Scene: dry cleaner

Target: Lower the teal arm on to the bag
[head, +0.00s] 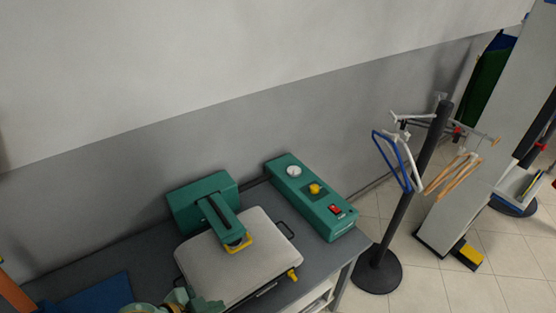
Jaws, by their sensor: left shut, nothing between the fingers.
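The teal arm (222,219) reaches forward from a teal block (190,200) at the back of the table. It has a dark slot along its top and a yellow handle (239,244) at its front end. It lies over a pale grey rounded slab (245,275), which may be the bag; I cannot tell whether they touch. My left gripper (198,302) is at the bottom edge, by the slab's front left corner, partly cut off. It is shut and empty, apart from the yellow handle. My right gripper is not in view.
A teal control box (310,197) with a white dial, yellow knob and red switch stands right of the slab. A blue mat (100,294) lies left. A hanger stand (378,269) is beyond the table.

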